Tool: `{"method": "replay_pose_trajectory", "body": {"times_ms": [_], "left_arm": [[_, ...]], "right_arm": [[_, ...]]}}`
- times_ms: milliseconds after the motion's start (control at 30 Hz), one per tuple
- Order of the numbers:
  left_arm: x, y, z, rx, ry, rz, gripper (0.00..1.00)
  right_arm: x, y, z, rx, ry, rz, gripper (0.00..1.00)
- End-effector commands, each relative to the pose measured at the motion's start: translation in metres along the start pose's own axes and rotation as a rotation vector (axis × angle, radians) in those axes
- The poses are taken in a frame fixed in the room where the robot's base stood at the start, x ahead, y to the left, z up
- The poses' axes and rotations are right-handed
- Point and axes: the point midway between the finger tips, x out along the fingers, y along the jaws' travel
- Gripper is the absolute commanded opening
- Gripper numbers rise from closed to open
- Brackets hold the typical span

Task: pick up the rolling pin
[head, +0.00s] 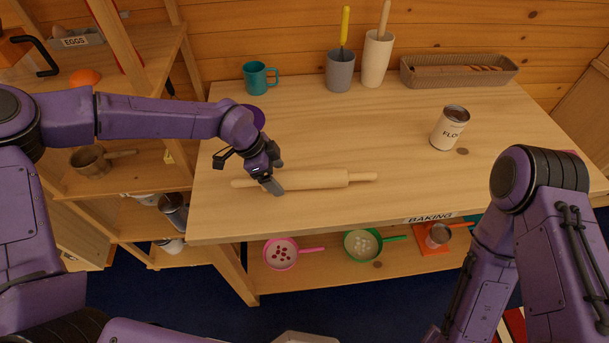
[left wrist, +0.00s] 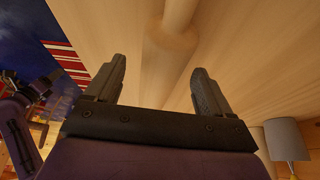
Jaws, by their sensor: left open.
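A pale wooden rolling pin (head: 318,179) lies lengthwise left to right on the wooden table (head: 400,185), near its front edge. My left gripper (head: 278,173) is over the left part of its barrel and hides some of it. In the left wrist view the two fingers of my left gripper (left wrist: 157,80) stand apart, with the rolling pin (left wrist: 170,45) showing between and beyond them. The jaws are open and hold nothing. I cannot tell whether the fingers touch the pin. My right arm is at the right; its gripper is out of view.
A flour can (head: 449,128) stands at the right of the table. A teal mug (head: 258,78), a grey pot (head: 340,72), a cream pot (head: 376,60) and a woven basket (head: 458,71) stand along the back. The middle is clear. Pans (head: 281,253) sit on the shelf below.

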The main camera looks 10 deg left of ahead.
Motion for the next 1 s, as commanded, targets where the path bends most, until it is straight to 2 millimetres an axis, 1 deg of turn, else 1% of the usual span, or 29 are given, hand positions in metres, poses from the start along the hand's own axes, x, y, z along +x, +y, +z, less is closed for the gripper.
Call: {"method": "replay_pose_trajectory", "body": {"times_ms": [33,100,167,233,400,467,500,567,600,633,867,1000], "left_arm": [[0.005,-0.001,-0.002,-0.001,-0.003,0.004,0.82],[0.018,-0.001,-0.001,0.0,-0.002,0.001,0.82],[0.024,-0.001,0.0,-0.001,-0.002,0.0,0.82],[0.027,-0.002,0.0,-0.002,0.0,-0.002,0.82],[0.028,-0.002,0.001,-0.003,0.0,-0.003,0.82],[0.028,-0.002,0.001,-0.003,0.0,-0.003,0.63],[0.028,-0.002,0.001,-0.003,0.0,-0.003,0.5],[0.028,-0.002,0.001,-0.003,0.0,-0.003,0.3],[0.028,-0.002,0.001,-0.003,0.0,-0.003,0.17],[0.027,-0.002,0.001,-0.003,0.0,-0.003,0.12],[0.026,-0.002,0.001,-0.002,0.001,-0.004,0.11],[0.018,-0.003,-0.003,-0.002,0.002,-0.005,0.11]], "right_arm": [[-0.011,0.001,-0.005,0.0,0.0,0.0,0.43],[-0.011,0.001,-0.005,0.0,0.0,0.0,0.43],[-0.012,0.001,-0.005,0.0,0.001,0.0,0.43],[-0.011,0.001,-0.005,0.0,0.001,0.0,0.43],[-0.011,0.001,-0.005,0.0,0.001,0.0,0.43],[-0.011,0.001,-0.004,0.0,0.0,0.0,0.43],[-0.011,0.001,-0.004,0.0,0.0,0.0,0.43],[-0.011,0.001,-0.004,0.0,0.0,0.0,0.43],[-0.011,0.001,-0.004,0.0,0.0,0.0,0.43],[-0.011,0.001,-0.004,0.0,0.0,0.0,0.43],[-0.01,0.001,-0.004,0.0,0.0,0.0,0.43],[-0.007,0.001,-0.003,0.0,0.0,0.0,0.43]]}}
